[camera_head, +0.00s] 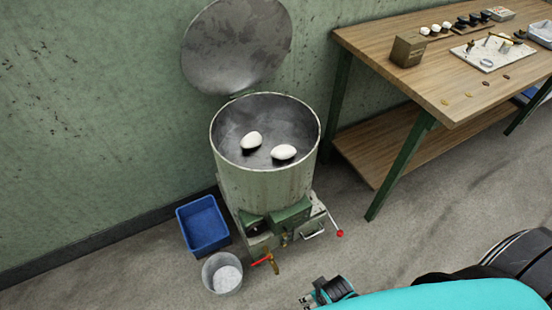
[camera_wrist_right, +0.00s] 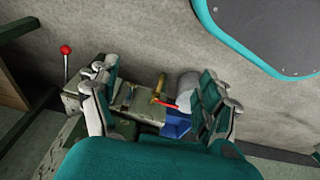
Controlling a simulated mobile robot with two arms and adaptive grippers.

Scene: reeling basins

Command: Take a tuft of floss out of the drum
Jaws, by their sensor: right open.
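The drum (camera_head: 265,187) is a pale green metal cylinder on a stand, with its round lid (camera_head: 236,45) swung up and open at the back. Two white tufts of floss lie inside it, a left one (camera_head: 251,139) and a right one (camera_head: 284,153), apart from each other. My right gripper (camera_head: 322,294) is low in front of the drum, at the bottom edge of the head view, outside the drum and apart from it. In the wrist view the right gripper (camera_wrist_right: 160,98) is open, with nothing between its fingers. My left gripper is not in view.
A blue bin (camera_head: 203,224) and a grey bucket (camera_head: 222,273) stand left of the drum's base. A brass tap (camera_head: 272,262) and a red-knobbed lever (camera_head: 339,233) stick out from the base. A wooden workbench (camera_head: 455,80) with tools stands at right.

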